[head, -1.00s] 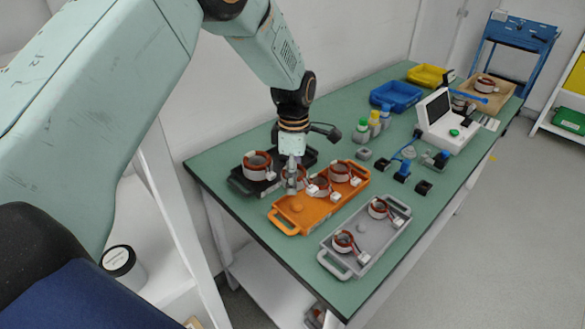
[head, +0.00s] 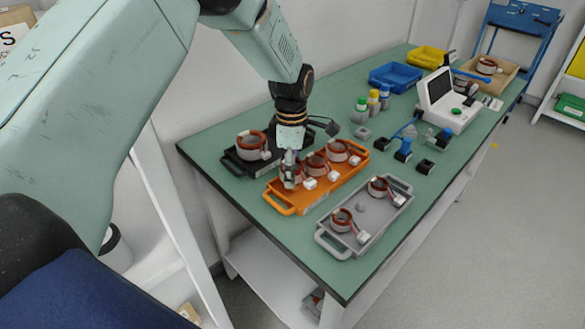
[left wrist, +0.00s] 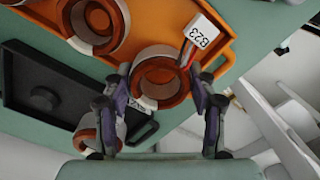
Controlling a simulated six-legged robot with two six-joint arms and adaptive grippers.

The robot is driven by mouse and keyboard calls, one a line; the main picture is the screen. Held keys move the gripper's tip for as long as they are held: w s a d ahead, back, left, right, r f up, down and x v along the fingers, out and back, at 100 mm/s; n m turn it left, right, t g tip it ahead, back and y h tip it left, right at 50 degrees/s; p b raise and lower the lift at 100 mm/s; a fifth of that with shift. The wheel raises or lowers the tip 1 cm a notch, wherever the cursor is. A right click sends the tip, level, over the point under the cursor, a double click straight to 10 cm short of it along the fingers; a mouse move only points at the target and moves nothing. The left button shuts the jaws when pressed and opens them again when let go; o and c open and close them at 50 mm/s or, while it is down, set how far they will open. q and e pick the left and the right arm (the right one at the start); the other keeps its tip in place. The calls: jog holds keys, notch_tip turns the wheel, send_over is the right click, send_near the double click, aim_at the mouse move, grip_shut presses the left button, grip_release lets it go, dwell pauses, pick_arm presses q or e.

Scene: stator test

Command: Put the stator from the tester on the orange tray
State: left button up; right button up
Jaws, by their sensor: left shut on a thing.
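My left gripper (head: 289,168) is shut on a copper-and-grey stator at the near left end of the orange tray (head: 282,203). In the left wrist view, the fingers (left wrist: 163,105) flank this stator (left wrist: 160,62), whose white connector is marked B23. It is low over the tray; I cannot tell whether it rests on it. Two other stators, the middle one (head: 316,164) and the far one (head: 337,150), sit on the same tray. The white tester (head: 449,103) with a dark screen stands farther back. My right gripper is out of view.
A black tray with a stator (head: 252,144) lies left of the orange one. A grey tray (head: 337,248) with two stators lies to the right. Bottles (head: 361,110), small dark fixtures (head: 403,150) and a blue bin (head: 396,76) stand farther back.

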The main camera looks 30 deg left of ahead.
pick_arm(q)
jog(key=shift+a, duration=0.1)
jog(key=shift+s+d+r, duration=0.5)
jog(key=shift+s+r, duration=0.1)
jog(key=shift+w+a+f+p, duration=0.25)
jog(key=shift+w+f+p, duration=0.1)
jog(key=shift+f+p, duration=0.15)
jog(key=shift+s+d+r, duration=0.35)
jog(key=shift+s+r, duration=0.05)
jog(key=shift+s, duration=0.1)
jog(key=shift+w+a+f, duration=0.25)
jog(key=shift+w+f, duration=0.15)
jog(key=shift+s+d, duration=0.1)
jog(key=shift+s, duration=0.1)
jog(key=shift+w+a+f, duration=0.2)
jog(key=shift+w+f, duration=0.15)
jog(key=shift+f, duration=0.3)
jog(key=shift+b, duration=0.35)
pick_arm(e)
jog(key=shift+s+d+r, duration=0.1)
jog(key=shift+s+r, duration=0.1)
pick_arm(q)
jog(key=shift+s+f, duration=0.1)
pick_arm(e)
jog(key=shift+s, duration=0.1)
